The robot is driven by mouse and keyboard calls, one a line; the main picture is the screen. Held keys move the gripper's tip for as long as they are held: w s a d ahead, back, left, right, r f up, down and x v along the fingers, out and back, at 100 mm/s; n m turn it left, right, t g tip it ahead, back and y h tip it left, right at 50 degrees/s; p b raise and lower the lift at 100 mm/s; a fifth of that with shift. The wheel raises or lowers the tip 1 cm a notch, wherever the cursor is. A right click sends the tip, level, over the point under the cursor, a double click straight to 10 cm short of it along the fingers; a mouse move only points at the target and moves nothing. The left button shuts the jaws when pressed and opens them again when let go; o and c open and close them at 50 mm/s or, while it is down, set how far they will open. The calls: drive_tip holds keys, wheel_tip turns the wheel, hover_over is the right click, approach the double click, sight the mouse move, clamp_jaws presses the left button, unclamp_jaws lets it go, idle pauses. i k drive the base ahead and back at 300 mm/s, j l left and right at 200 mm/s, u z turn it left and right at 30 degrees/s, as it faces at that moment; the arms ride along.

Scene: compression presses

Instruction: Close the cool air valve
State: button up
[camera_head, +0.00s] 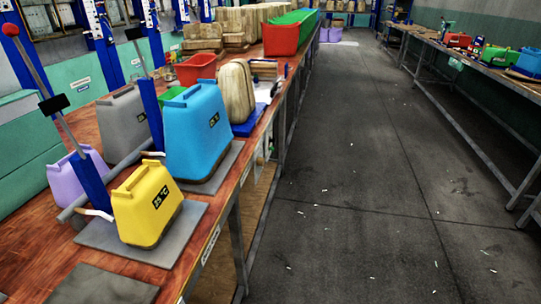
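I cannot make out a part that is clearly the cool air valve. The rods rise beside blue press columns, the nearer column (89,180) standing behind a yellow block (147,202) marked with a temperature. A larger blue block (197,130) stands just behind on its own grey plate. No valve label is readable. My gripper is not in view.
A long wooden workbench (40,225) runs along the left, with grey and purple blocks, a red bin (196,68) and wooden pieces. Another bench (470,65) with several items lines the right.

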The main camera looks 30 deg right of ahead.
sight(272, 150)
drive_tip(key=i+l, duration=0.3)
drive_tip(key=i, duration=0.2)
drive_tip(key=i+l, duration=0.3)
drive_tip(key=i, duration=0.2)
drive_tip(key=i+l, duration=0.3)
drive_tip(key=i, duration=0.2)
drive_tip(key=i+l, duration=0.3)
drive_tip(key=i, duration=0.2)
drive_tip(key=z, duration=0.05)
